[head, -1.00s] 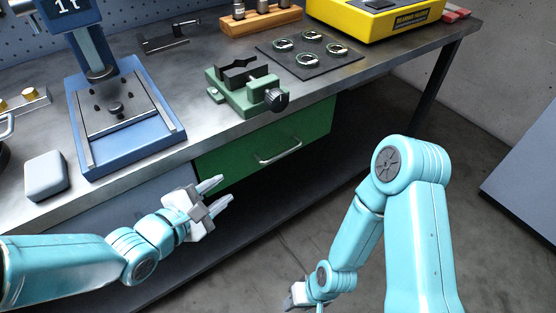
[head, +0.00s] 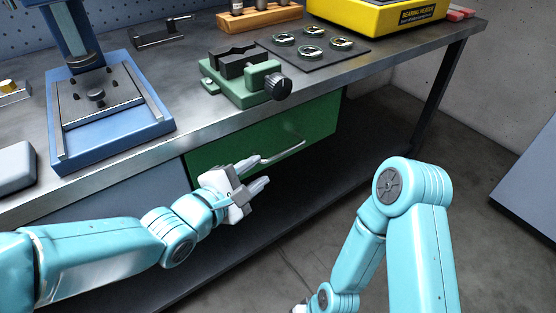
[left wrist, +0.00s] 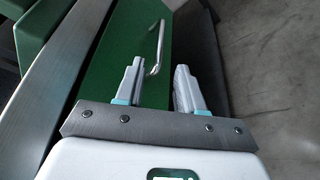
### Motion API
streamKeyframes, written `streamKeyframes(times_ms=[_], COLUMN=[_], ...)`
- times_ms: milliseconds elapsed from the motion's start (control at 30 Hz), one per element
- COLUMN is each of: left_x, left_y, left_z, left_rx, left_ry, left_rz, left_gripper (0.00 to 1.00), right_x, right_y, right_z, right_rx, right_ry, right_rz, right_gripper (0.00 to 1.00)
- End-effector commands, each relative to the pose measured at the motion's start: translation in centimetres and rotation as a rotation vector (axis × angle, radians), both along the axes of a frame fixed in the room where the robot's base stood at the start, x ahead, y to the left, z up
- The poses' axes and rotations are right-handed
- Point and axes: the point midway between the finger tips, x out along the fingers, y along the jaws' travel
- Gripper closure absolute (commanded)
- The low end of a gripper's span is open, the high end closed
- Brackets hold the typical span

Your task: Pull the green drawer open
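The green drawer (head: 310,122) sits under the workbench top, its front flush with the bench as far as I can see. Its silver bar handle (head: 284,153) runs across the front; its left end is partly hidden by my left gripper (head: 262,172). In the left wrist view the handle (left wrist: 158,48) lies ahead of the fingers of my left gripper (left wrist: 161,80), roughly in line with the gap. My right gripper is cut off at the bottom edge of the head view.
The workbench top (head: 150,148) holds a green vise (head: 240,88), a blue press (head: 110,115), a dark mat with metal rings (head: 350,50) and a yellow bearing heater (head: 385,15). A dark lower shelf (head: 320,180) runs below the drawer.

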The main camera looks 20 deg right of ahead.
Motion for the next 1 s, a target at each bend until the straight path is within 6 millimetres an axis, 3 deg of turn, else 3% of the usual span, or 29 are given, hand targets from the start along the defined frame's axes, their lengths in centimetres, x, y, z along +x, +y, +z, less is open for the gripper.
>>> streamKeyframes(times_ms=[100, 333, 500, 800, 933, 1000], left_x=[1.9, 4.7, 5.6, 5.8, 5.7, 5.7], left_y=[-2.3, -5.5, -6.6, -6.8, -6.8, -6.8], left_z=[-1.1, -1.8, -2.0, -2.0, -2.0, -2.0], left_rx=[0.0, 0.001, -0.001, 0.0, 0.0, 0.0], left_ry=[-0.001, 0.0, 0.001, 0.001, 0.001, 0.001], left_rz=[-0.002, -0.002, 0.0, 0.0, 0.0, 0.0], left_gripper=[0.62, 0.62, 0.62, 0.62, 1.0, 1.0], right_x=[0.2, 0.4, 0.5, 0.5, 0.5, 0.5], right_y=[-0.2, -0.4, -0.5, -0.5, -0.5, -0.5], right_z=[-1.1, -2.0, -2.2, -2.2, -2.2, -2.2], right_rx=[-0.002, -0.003, -0.004, -0.004, -0.004, -0.004], right_ry=[-0.003, -0.007, -0.009, -0.009, -0.009, -0.009], right_rz=[-0.008, -0.018, -0.02, -0.02, -0.02, -0.02], right_gripper=[0.57, 0.57, 0.57, 0.57, 0.57, 0.57])
